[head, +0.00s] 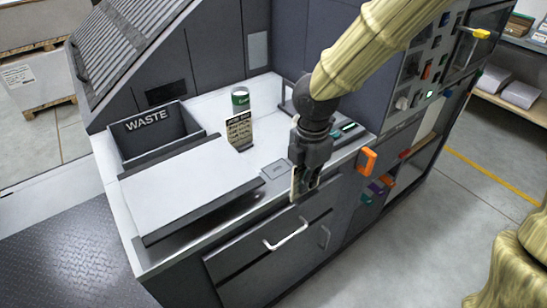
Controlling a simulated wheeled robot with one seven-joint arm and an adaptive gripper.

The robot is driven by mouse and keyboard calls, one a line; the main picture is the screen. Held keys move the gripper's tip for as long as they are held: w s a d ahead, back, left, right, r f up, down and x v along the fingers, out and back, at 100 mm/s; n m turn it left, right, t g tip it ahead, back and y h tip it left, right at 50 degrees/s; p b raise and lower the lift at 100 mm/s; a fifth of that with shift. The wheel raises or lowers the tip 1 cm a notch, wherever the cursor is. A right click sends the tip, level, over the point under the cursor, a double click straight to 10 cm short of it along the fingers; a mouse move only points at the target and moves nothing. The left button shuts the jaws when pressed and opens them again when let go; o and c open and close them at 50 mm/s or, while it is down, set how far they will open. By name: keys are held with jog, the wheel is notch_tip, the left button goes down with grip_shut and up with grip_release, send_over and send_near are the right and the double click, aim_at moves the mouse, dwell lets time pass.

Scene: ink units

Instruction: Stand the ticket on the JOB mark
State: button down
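A dark card with pale lettering (240,132), which looks like the ticket, stands upright on the white worktop in front of a green-and-white can. A small grey square plate with faint lettering (275,170), which looks like the JOB mark, lies flat near the worktop's front edge, to the right of and nearer than the card. Nothing stands on the plate. My gripper (303,190) points down just right of the plate, by the front edge, apart from the card. A pale strip shows at its fingers; I cannot tell whether it is a finger part or something held.
The green-and-white can (240,99) stands behind the card. A dark WASTE bin (150,127) is at the left back. A raised white panel (185,185) covers the left front. Orange handle (367,160) and coloured knobs lie right of my gripper. A drawer handle (286,236) juts out below.

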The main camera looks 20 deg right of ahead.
jog(key=w+p, duration=0.1)
jog(key=w, duration=0.4)
jog(key=w+a+p, duration=0.1)
jog(key=w, duration=0.4)
jog(key=w+a+f+p, duration=0.1)
jog(key=w, duration=0.4)
jog(key=shift+w+a+p, duration=0.15)
jog(key=shift+a+p, duration=0.1)
jog(key=shift+p, duration=0.1)
jog(key=shift+f+p, duration=0.5)
jog(key=shift+f, duration=1.4)
jog(key=c, duration=1.6)
grip_release()
jog(key=shift+f, duration=0.1)
jog(key=shift+c, duration=0.2)
notch_tip(320, 180, up, 12)
jog(key=b, duration=0.1)
jog(key=shift+b, duration=0.4)
